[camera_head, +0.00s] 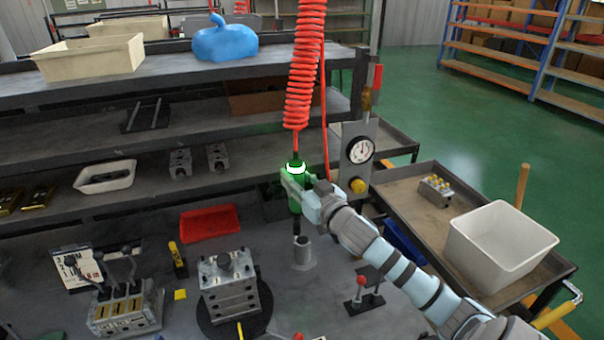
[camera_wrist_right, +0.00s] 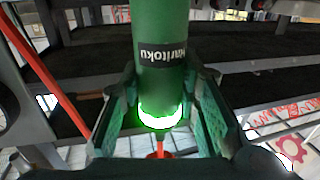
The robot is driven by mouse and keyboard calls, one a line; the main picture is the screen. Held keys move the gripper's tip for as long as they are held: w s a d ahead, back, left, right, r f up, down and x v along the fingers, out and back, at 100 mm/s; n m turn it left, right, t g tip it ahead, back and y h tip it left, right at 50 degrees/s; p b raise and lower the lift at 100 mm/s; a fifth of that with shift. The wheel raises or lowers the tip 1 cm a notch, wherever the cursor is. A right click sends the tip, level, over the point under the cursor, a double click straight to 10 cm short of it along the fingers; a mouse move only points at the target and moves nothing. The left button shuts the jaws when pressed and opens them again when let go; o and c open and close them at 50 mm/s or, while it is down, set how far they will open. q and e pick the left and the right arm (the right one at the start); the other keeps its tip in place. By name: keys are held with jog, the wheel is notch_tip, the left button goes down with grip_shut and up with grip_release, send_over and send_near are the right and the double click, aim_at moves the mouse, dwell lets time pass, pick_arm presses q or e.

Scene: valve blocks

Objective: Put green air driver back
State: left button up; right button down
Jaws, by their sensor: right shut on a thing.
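The green air driver (camera_head: 295,190) hangs upright from a red coiled hose (camera_head: 304,75). My right gripper (camera_head: 292,182) is shut around the driver's body and comes in from the right. In the right wrist view the green driver (camera_wrist_right: 163,75) stands between my gripper's two fingers (camera_wrist_right: 160,115), with a dark label and a bright glowing ring. The driver's lower tip is above a grey upright cylinder holder (camera_head: 303,252) on the bench; I cannot tell whether the tip is inside or behind it. My left gripper is not in view.
A valve block (camera_head: 229,285) stands on a round dark plate left of the holder. A pressure gauge post (camera_head: 359,152) is close behind my right wrist. A red tray (camera_head: 209,222), a lever valve unit (camera_head: 125,308) and a red-knobbed stand (camera_head: 363,292) are nearby. A white bin (camera_head: 498,247) is on the right cart.

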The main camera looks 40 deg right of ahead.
jog(key=shift+w+d+r+m+h, duration=0.2)
jog(key=shift+d+r+h, duration=0.15)
jog(key=shift+d, duration=0.25)
jog(key=shift+w+d+r+m+h, duration=0.2)
jog(key=shift+d+r+h, duration=0.15)
jog(key=shift+d, duration=0.25)
jog(key=shift+r, duration=0.1)
notch_tip(320, 180, down, 5)
jog(key=b, duration=0.3)
jog(key=shift+s+r, duration=0.1)
jog(key=shift+r, duration=0.05)
notch_tip(320, 180, down, 10)
jog(key=b, duration=0.7)
jog(key=shift+r, duration=0.2)
dwell(3.4)
